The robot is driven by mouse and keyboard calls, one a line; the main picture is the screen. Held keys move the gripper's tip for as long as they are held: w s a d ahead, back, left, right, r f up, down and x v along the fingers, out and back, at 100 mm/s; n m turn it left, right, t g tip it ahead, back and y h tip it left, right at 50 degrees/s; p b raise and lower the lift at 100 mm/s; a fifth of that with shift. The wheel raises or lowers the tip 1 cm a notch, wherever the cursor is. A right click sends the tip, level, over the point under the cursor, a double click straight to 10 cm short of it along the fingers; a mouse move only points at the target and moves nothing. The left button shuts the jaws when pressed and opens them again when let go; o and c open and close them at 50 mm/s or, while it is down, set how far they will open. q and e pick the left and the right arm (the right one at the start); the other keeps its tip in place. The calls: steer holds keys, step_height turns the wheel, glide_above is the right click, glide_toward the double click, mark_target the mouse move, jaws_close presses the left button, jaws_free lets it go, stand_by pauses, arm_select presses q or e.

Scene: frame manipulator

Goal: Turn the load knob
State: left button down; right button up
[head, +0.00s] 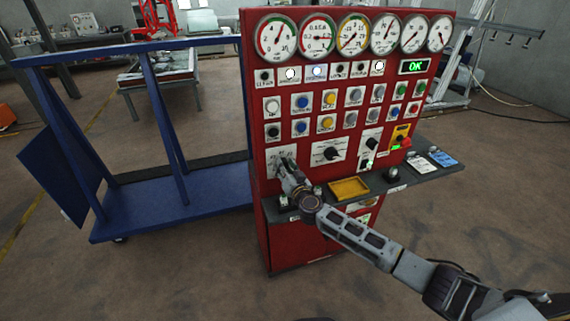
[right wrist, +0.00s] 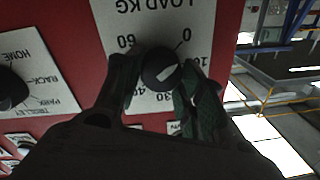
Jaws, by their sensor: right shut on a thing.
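The load knob (right wrist: 160,66) is a round black knob with a white mark. It sits on a white plate lettered LOAD KG (right wrist: 160,22), which appears upside down in the right wrist view, with numbers around the knob. My right gripper (right wrist: 160,82) is shut on the knob, one finger on each side. In the head view my right gripper (head: 285,172) reaches the lower left of the red control panel (head: 300,155) and hides the knob; part of its white plate (head: 283,153) shows. Which number the mark points at is unclear. My left gripper is not in view.
Another selector knob (head: 331,153) is right of the load plate. A grey shelf (head: 405,175) with a yellow tray (head: 349,188) juts out below. Buttons and gauges fill the panel above. A blue frame cart (head: 180,200) stands at the left. The floor in front is clear.

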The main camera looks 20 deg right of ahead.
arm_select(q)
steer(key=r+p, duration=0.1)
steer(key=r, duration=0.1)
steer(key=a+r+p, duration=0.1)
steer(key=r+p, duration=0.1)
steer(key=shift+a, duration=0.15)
arm_select(e)
steer(key=m, duration=0.3)
steer(key=shift+f, duration=0.1)
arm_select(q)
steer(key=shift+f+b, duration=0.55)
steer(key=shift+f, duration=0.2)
arm_select(e)
steer(key=m, duration=1.5)
steer(key=m+h, duration=0.1)
steer(key=m, duration=0.6)
steer(key=shift+f, duration=0.4)
steer(key=shift+m, duration=0.5)
